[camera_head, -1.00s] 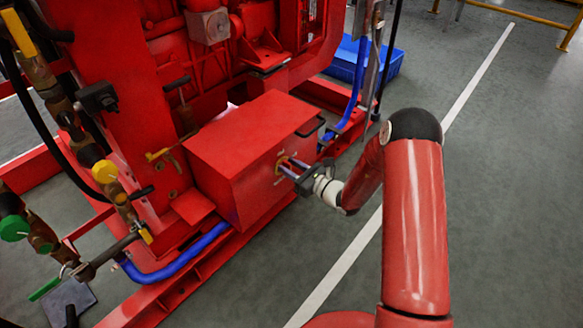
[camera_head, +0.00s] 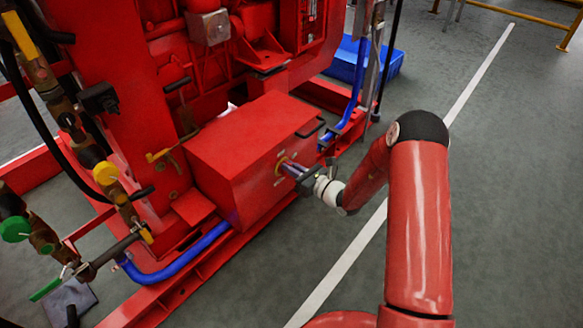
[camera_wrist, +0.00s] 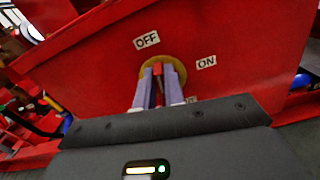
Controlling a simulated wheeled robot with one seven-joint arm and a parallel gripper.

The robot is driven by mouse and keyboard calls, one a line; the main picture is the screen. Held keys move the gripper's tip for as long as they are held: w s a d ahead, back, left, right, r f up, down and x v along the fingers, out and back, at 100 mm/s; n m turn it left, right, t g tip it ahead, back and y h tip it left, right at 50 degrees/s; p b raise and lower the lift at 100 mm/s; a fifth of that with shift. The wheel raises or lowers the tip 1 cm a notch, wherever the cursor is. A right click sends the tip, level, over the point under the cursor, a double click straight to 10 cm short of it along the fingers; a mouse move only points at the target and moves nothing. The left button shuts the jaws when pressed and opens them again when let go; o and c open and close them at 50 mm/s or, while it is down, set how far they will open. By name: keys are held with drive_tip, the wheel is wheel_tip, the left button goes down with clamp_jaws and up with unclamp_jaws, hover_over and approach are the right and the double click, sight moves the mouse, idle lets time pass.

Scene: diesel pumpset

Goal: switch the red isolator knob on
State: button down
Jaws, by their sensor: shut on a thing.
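The red isolator knob (camera_wrist: 159,80) sits on a round yellow plate (camera_wrist: 181,69) on the front face of a red box (camera_head: 255,140). In the wrist view an OFF label (camera_wrist: 146,40) is above the plate and an ON label (camera_wrist: 206,62) is to its right. My gripper (camera_wrist: 162,72) is shut on the knob, one finger on each side. The fingers hide much of the knob, so its exact pointing direction is hard to tell. In the head view my gripper (camera_head: 284,167) reaches the box face from the right.
Blue hoses run below the box (camera_head: 180,262) and behind it (camera_head: 351,105). Brass valves with yellow (camera_head: 105,172) and green (camera_head: 15,228) caps stand at the left. A blue crate (camera_head: 365,62) is on the floor behind. The floor at the right is clear.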

drive_tip(key=shift+w+d+f+m+p, duration=0.25)
drive_tip(key=shift+m+p, duration=0.8)
drive_tip(key=shift+m, duration=1.6)
drive_tip(key=shift+w+d+f+m+p, duration=0.25)
drive_tip(key=shift+m+p, duration=0.75)
drive_tip(key=shift+m, duration=1.7)
drive_tip(key=shift+w+d+f+m+p, duration=0.1)
drive_tip(key=shift+f+m+p, duration=0.3)
drive_tip(key=shift+m+p, duration=1.45)
drive_tip(key=shift+a+m+b, duration=0.1)
drive_tip(key=shift+m+b, duration=0.65)
drive_tip(key=shift+m, duration=0.25)
drive_tip(key=c, duration=1.5)
unclamp_jaws()
drive_tip(key=v, duration=0.7)
drive_tip(key=shift+s+d, duration=0.25)
drive_tip(key=shift+d, duration=0.1)
